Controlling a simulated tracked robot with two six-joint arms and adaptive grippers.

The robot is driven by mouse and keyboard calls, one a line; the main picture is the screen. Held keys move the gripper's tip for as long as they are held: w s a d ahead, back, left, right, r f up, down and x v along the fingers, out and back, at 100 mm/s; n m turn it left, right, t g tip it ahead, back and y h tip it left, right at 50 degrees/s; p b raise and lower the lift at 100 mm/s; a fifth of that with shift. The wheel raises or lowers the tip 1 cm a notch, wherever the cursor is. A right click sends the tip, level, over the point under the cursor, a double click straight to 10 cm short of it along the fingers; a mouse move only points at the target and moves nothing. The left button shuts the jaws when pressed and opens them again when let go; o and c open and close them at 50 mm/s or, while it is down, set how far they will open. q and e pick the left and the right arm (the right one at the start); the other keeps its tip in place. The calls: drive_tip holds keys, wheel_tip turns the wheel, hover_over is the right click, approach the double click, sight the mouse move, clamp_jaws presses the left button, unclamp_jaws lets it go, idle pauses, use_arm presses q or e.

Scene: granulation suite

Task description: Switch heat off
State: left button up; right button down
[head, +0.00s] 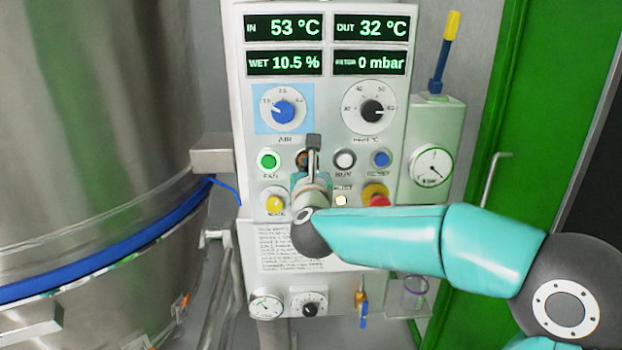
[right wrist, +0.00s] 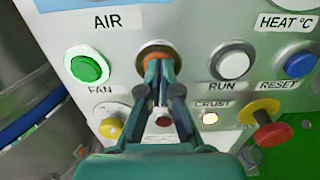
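The control panel (head: 325,90) faces me, with dials, buttons and readouts. My right gripper (right wrist: 158,64) is shut, its fingertips together at an orange-edged button (right wrist: 152,51) between the green FAN button (right wrist: 88,68) and the white RUN button (right wrist: 233,62). The fingers hide most of this button and its label; I cannot tell whether it is pressed in or lit. In the head view the right gripper (head: 313,146) covers the same spot. The HEAT °C dial (head: 373,110) is above and to the right. My left gripper is not in view.
A blue RESET button (head: 381,159), red knob (head: 379,199) and yellow knob (head: 273,203) are close around the gripper. A steel vessel (head: 95,130) stands left. A green door (head: 530,110) is at right.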

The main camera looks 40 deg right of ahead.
drive_tip(key=b+v, duration=0.4)
drive_tip(key=v, duration=1)
